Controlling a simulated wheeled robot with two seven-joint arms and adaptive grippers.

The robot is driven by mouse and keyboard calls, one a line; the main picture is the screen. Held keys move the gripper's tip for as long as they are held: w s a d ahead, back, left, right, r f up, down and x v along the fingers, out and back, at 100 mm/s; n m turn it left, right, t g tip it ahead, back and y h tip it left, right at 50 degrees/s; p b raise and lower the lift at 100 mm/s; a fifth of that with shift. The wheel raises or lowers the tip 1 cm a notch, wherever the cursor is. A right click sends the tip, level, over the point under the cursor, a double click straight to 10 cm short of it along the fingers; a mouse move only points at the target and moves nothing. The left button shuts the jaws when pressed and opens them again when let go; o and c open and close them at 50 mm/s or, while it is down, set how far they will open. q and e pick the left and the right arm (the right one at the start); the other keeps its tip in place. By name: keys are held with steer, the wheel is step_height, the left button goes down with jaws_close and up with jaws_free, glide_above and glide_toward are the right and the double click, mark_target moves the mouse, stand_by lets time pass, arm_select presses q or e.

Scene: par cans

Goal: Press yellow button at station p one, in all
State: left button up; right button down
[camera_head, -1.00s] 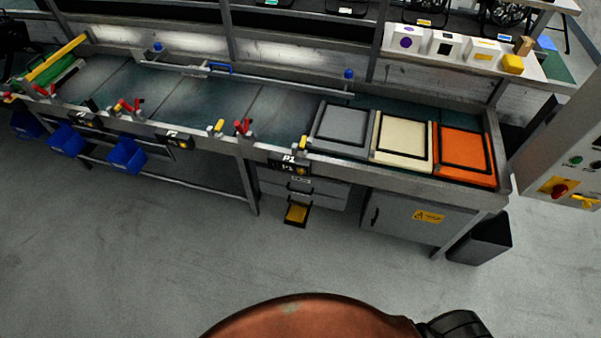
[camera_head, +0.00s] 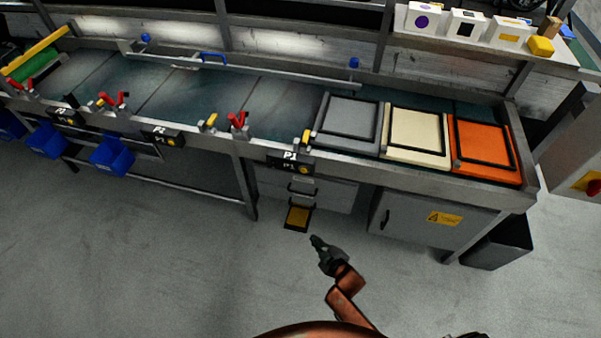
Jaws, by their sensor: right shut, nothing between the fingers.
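The station P1 sign (camera_head: 290,162) is a black plate on the front rail of the workbench. A small round yellow button (camera_head: 303,170) sits at its lower right. My right gripper (camera_head: 316,242) is shut and empty. It is in front of the bench, below and slightly right of the sign, apart from the button. My left gripper is not in view.
A yellow pedal (camera_head: 298,216) lies on the floor under P1. Grey, cream and orange trays (camera_head: 484,150) stand on the bench's right side. Red and yellow clamps (camera_head: 238,120) line the front rail. A grey cabinet (camera_head: 425,217) stands below. The floor in front is clear.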

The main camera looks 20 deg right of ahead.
mark_target(304, 170)
arm_select(q)
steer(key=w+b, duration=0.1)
steer(key=b, duration=0.1)
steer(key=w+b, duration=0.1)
steer(key=b, duration=0.1)
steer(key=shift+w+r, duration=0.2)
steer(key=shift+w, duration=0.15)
arm_select(e)
steer(key=w+a+r+n+t+y, duration=0.1)
steer(key=w+a+r+t, duration=0.1)
steer(key=r, duration=0.9)
steer(key=w+a+r+n+t+y, duration=0.1)
steer(key=w+a+r+n+t, duration=0.1)
steer(key=r, duration=1)
steer(key=w+a+t, duration=0.1)
steer(key=w, duration=0.1)
steer(key=shift+w+a, duration=0.25)
steer(key=shift+w, duration=0.1)
steer(key=shift+w+f, duration=0.1)
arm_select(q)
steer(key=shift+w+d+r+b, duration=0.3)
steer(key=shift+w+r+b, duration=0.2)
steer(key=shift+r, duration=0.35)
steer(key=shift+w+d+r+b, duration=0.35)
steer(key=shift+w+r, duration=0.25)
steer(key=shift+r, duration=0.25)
arm_select(e)
steer(key=w+d, duration=0.5)
steer(key=w, duration=0.2)
